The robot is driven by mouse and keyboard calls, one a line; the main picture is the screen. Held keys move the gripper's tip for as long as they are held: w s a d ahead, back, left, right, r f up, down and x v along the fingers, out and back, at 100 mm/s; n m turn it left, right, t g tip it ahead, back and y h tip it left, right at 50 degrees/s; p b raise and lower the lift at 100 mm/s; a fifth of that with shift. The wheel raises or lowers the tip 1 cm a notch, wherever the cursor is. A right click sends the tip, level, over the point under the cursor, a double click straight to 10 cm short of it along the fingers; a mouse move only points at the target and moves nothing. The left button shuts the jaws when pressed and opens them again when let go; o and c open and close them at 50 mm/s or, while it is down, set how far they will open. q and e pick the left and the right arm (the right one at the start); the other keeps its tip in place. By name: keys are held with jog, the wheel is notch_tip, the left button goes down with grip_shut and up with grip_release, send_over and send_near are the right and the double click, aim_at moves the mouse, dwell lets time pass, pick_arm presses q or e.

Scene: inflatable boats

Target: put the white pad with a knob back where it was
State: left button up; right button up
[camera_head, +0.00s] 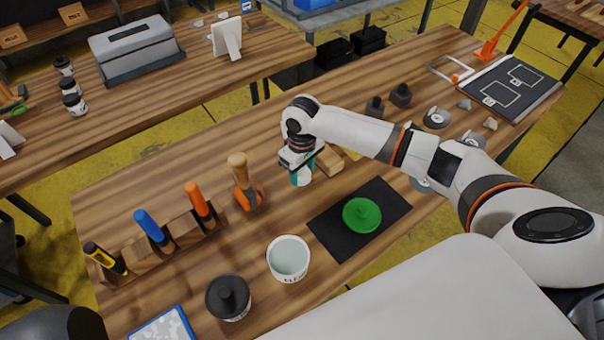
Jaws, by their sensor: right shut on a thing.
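My right gripper (298,158) reaches down over the middle of the workbench and is shut on a small white and teal cylinder (302,179). The cylinder's top is hidden by the jaws, and I cannot tell whether it touches the bench. Pale grey round pieces with knobs (437,118) lie at the right, partly behind my right arm. I cannot tell which is the white pad. My left gripper is not in view.
An orange-based wooden-handled tool (238,168) stands left of the gripper. A wooden rack (182,234) holds several tools. An open white tub (289,262) and a dark-lidded jar (228,297) stand in front. A wooden block (328,158) is close right of the jaws.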

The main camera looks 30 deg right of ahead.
jog(key=shift+f, duration=0.95)
jog(key=o, duration=0.9)
jog(key=shift+f, duration=0.1)
notch_tip(320, 180, up, 12)
jog(key=shift+r+b, duration=0.15)
jog(key=shift+b, duration=0.3)
